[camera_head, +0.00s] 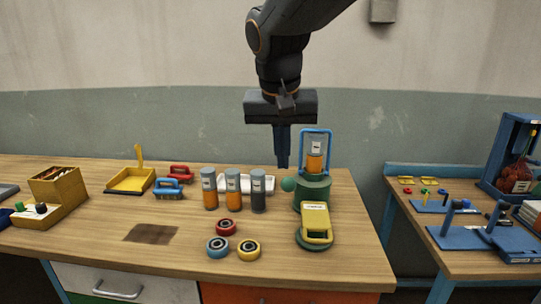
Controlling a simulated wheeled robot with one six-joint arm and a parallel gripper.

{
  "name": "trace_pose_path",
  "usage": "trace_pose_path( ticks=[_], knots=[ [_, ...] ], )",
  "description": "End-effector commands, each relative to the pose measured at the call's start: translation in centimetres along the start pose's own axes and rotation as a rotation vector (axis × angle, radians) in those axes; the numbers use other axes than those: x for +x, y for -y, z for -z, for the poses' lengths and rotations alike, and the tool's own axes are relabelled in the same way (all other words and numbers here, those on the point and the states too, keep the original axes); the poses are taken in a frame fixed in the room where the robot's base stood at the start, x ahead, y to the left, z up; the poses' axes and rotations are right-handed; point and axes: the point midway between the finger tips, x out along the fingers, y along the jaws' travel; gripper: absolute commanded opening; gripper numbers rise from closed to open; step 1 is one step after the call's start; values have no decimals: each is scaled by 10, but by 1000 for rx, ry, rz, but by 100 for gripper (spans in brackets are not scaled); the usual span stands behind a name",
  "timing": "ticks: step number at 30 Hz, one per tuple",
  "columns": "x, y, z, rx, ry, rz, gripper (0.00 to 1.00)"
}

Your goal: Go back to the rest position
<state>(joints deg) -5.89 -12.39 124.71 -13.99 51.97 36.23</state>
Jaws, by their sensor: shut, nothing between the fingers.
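My gripper (282,163) hangs from the arm above the back of the wooden table (130,255), pointing down. Its fingers are shut together with nothing between them. The tips are just left of a green stand (314,187) with a blue frame (317,132), which holds a cylinder with orange contents (314,160). A small green ball (288,184) shows just below the fingertips. The picture does not clearly show the depth between the gripper and these things.
Cylinders (232,190) stand left of the green stand, before a white tray (262,184). A yellow-topped device (316,222) and several rings (226,228) lie in front. A yellow dustpan (131,180) and box (60,193) are left. Another table (405,225) stands right, past a gap.

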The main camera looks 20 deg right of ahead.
Motion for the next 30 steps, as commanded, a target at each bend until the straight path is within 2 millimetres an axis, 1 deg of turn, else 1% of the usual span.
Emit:
trace_pose_path(
  ticks=[4,5,7,8,11,12,14,15,18,19,21,24,30],
  knots=[
    [1,0,-1,-2,2,0,0],
    [4,0,-2,-7,6,1,0],
    [17,0,-10,-30,25,4,0],
    [27,0,-14,-49,36,7,0],
    [69,-2,-42,-130,94,26,0],
    [88,-3,-56,-169,118,37,0],
    [115,-7,-78,-224,153,55,0],
    [130,-9,-92,-256,172,68,0],
    [161,-17,-126,-325,212,93,0],
    [168,-19,-134,-341,220,99,0],
    [179,-23,-149,-371,233,110,0],
    [187,-27,-160,-394,242,118,0],
    [188,-27,-162,-400,242,120,0]
  ],
)
